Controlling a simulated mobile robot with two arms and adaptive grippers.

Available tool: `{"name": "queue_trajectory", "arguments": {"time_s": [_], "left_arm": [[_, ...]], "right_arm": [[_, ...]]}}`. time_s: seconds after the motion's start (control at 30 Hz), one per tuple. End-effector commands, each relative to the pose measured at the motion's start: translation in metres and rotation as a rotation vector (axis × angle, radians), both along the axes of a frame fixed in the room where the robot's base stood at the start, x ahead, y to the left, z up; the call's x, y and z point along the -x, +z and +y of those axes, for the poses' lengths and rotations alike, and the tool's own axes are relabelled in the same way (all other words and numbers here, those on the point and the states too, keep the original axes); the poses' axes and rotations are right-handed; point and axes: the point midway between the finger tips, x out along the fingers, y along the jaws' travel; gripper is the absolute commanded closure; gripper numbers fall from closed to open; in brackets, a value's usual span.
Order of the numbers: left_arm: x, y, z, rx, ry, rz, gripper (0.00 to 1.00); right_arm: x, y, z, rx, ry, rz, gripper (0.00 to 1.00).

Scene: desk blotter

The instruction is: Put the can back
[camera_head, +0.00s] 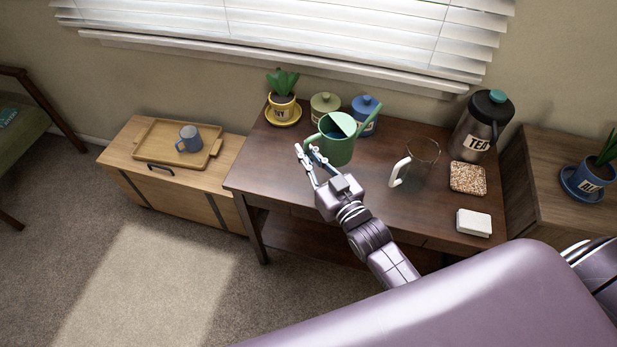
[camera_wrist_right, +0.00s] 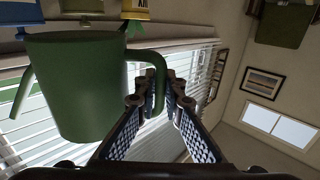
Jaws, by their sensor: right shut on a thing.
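The can is a green watering can (camera_head: 341,153) at the back middle of the dark desk (camera_head: 262,170), its spout pointing up and right. My right gripper (camera_head: 310,153) is at its left side, shut on its handle. In the right wrist view the can's body (camera_wrist_right: 78,85) fills the left side, and its handle (camera_wrist_right: 158,88) passes between the fingers (camera_wrist_right: 160,105). I cannot tell whether the can's base touches the desk. My left gripper is not in view.
The desk's left front is clear.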

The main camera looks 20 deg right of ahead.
Motion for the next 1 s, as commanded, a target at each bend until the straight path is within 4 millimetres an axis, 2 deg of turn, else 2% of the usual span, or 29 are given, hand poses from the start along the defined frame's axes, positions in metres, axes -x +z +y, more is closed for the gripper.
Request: {"name": "queue_trajectory", "arguments": {"time_s": [0.1, 0.2, 0.43, 0.6, 0.73, 1.0], "left_arm": [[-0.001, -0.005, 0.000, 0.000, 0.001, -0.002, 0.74], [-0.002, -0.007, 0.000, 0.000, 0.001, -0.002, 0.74], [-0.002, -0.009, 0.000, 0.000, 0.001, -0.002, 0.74], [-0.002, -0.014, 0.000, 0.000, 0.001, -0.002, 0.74], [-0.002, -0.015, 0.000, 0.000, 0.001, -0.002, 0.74], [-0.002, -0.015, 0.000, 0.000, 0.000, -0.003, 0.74]], "right_arm": [[-0.001, -0.031, 0.000, 0.001, 0.000, -0.001, 1.00], [0.000, -0.048, 0.000, 0.002, 0.000, -0.002, 1.00], [-0.001, -0.067, 0.001, 0.002, 0.000, -0.005, 1.00], [-0.001, -0.092, 0.001, 0.000, 0.000, -0.004, 1.00], [-0.001, -0.100, 0.001, 0.001, 0.000, -0.006, 1.00], [-0.001, -0.101, 0.001, 0.001, 0.001, -0.006, 1.00]]}}
